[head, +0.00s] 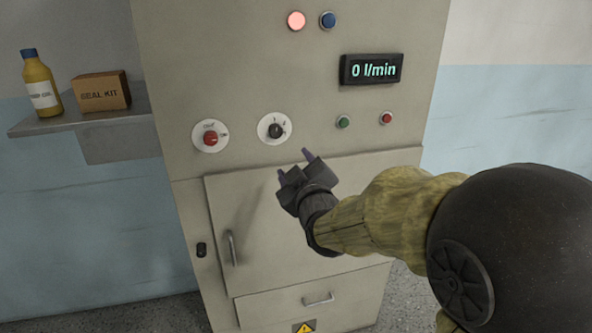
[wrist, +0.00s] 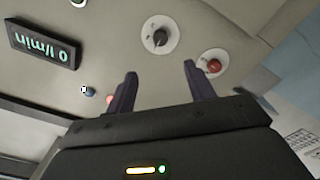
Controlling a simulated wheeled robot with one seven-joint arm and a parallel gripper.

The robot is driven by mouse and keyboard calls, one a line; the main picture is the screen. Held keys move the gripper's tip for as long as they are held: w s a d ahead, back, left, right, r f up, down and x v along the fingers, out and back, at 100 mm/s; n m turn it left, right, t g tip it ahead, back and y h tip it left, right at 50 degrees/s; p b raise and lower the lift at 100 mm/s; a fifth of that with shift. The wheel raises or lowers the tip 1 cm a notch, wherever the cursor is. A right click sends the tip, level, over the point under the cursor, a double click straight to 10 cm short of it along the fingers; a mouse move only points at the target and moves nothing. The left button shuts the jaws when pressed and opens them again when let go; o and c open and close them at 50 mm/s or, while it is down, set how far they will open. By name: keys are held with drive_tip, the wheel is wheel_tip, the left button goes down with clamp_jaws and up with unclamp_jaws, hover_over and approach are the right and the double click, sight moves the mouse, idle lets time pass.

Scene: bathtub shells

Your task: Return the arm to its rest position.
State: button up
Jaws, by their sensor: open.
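My gripper (head: 296,166) is at the end of my arm, in front of the control cabinet (head: 230,60) in the head view. Its two fingers are apart with nothing between them. In the wrist view the open fingers (wrist: 157,85) point toward the cabinet face. The black knob (head: 276,130) on its white dial is just above and left of the fingertips in the head view. It also shows beyond the fingers in the wrist view (wrist: 159,38). The red knob (head: 210,138) is further left, and it shows near one fingertip in the wrist view (wrist: 213,66).
The display (head: 371,69) reads 0 l/min. A pale red lamp (head: 296,20) and a blue one (head: 328,20) are above. Green (head: 343,122) and red (head: 387,118) buttons sit at right. A shelf (head: 40,126) at left bears a bottle (head: 40,85) and a SEAL KIT box (head: 101,92).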

idle(0.3)
drive_tip(key=s+d+f+m+g+h, duration=0.2)
drive_tip(key=s+d+f+m+g, duration=0.3)
drive_tip(key=f, duration=0.5)
drive_tip(key=s+d+f+m+g+h, duration=0.25)
drive_tip(key=s+d+f+g, duration=0.25)
drive_tip(key=s+d+f, duration=0.3)
drive_tip(key=s+d+f+m+g, duration=0.3)
drive_tip(key=s+f+m+g, duration=0.15)
drive_tip(key=s, duration=0.35)
wheel_tip(320, 180, up, 12)
drive_tip(key=p, duration=1.2)
drive_tip(key=shift+s+n+p, duration=0.2)
drive_tip(key=shift+n+p, duration=0.2)
drive_tip(key=shift+f+h, duration=0.15)
drive_tip(key=shift+h, duration=0.1)
